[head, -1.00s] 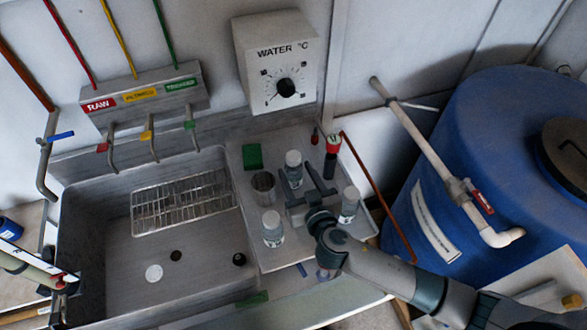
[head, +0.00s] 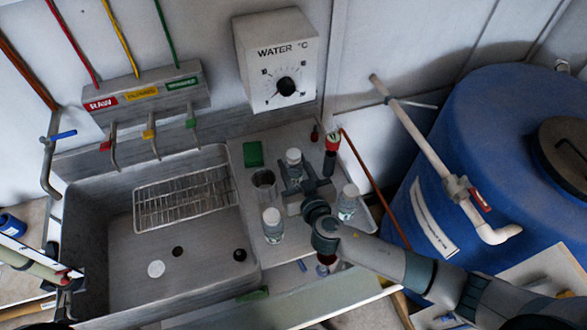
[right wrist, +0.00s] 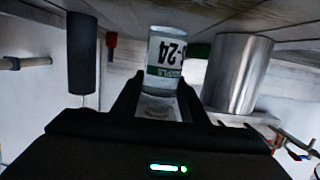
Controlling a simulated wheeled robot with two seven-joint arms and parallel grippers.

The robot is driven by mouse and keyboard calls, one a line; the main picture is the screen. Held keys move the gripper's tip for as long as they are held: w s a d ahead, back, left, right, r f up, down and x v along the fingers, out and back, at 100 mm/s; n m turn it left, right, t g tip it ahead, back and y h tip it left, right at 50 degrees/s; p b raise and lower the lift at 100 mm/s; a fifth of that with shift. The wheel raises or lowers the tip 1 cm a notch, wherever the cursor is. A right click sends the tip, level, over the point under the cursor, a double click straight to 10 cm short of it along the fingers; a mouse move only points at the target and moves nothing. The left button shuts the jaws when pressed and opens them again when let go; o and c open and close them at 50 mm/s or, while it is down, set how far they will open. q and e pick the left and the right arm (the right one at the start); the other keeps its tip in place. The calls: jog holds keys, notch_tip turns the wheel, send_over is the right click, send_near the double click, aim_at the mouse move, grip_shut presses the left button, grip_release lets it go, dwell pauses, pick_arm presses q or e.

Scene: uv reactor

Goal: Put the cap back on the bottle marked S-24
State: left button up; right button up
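The bottle marked S-24 (right wrist: 166,58) stands at the back of the steel counter and shows upside down in the right wrist view. In the head view it is the back bottle (head: 293,158). My right gripper (right wrist: 158,100) is open, with one finger on each side of the bottle's upper end. No firm contact shows. Its fingers partly cover the bottle in the head view, and I cannot tell whether a cap is on it. A white disc (head: 156,268) lies in the sink; I cannot tell whether it is a cap. My left gripper is not clearly in view.
Two other bottles stand close by, one at front left (head: 272,225) and one at right (head: 348,203). A steel cup (head: 264,183) and a green block (head: 253,154) are left of the S-24 bottle. A dark, red-topped post (head: 331,155) stands to its right. The sink has a wire rack (head: 185,198).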

aim_at(294, 153)
jog(key=shift+r, duration=0.1)
jog(key=shift+r+b, duration=1.1)
jog(key=shift+r, duration=3.9)
jog(key=o, duration=0.4)
grip_shut()
jog(key=shift+f, duration=0.1)
